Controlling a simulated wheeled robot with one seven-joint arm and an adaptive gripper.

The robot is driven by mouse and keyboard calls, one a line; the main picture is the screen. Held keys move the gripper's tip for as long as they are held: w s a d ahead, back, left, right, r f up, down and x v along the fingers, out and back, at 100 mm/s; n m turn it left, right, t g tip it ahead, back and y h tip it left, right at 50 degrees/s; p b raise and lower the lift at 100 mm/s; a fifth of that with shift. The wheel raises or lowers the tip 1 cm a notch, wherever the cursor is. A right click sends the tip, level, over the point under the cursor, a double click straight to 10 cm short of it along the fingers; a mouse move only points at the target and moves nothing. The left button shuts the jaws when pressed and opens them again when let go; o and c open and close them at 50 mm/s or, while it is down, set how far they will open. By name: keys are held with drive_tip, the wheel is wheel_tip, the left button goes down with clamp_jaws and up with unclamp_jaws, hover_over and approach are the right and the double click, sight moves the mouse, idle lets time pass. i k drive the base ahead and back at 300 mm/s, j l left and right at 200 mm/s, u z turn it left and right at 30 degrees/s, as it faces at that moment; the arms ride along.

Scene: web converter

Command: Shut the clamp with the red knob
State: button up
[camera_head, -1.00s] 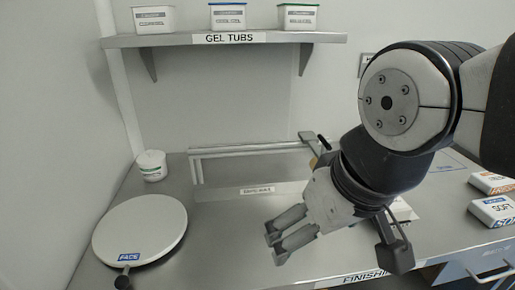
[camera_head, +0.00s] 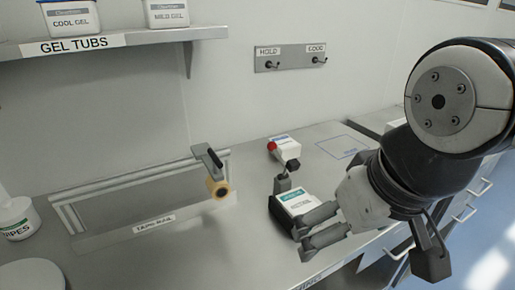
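A small red knob (camera_head: 272,146) shows at the left end of a white block (camera_head: 286,148) on the back middle of the steel table. A dark lever with a black end (camera_head: 293,163) stands just in front of it; how these parts join is too small to tell. My gripper (camera_head: 302,238) is in front of and to the right of the red knob, apart from it. Its two fingers are spread and point left, with nothing seen between them. They overlap the near right edge of a white box with a teal label (camera_head: 297,201) in the picture; contact cannot be told.
A dark bracket holding a tan roll (camera_head: 217,187) stands left of the box, by a metal rail (camera_head: 125,188). A shelf with gel tubs (camera_head: 110,45) hangs at the upper left. Wall hooks (camera_head: 290,58) are at the back. A wipes tub (camera_head: 17,218) stands far left.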

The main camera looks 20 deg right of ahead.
sight(292, 165)
drive_tip(key=z, duration=0.15)
drive_tip(key=i+l, duration=0.15)
drive_tip(key=l, duration=0.2)
drive_tip(key=i+l, duration=0.15)
drive_tip(key=l, duration=0.25)
drive_tip(key=i+l, duration=0.2)
drive_tip(key=l, duration=0.15)
drive_tip(key=u, duration=0.05)
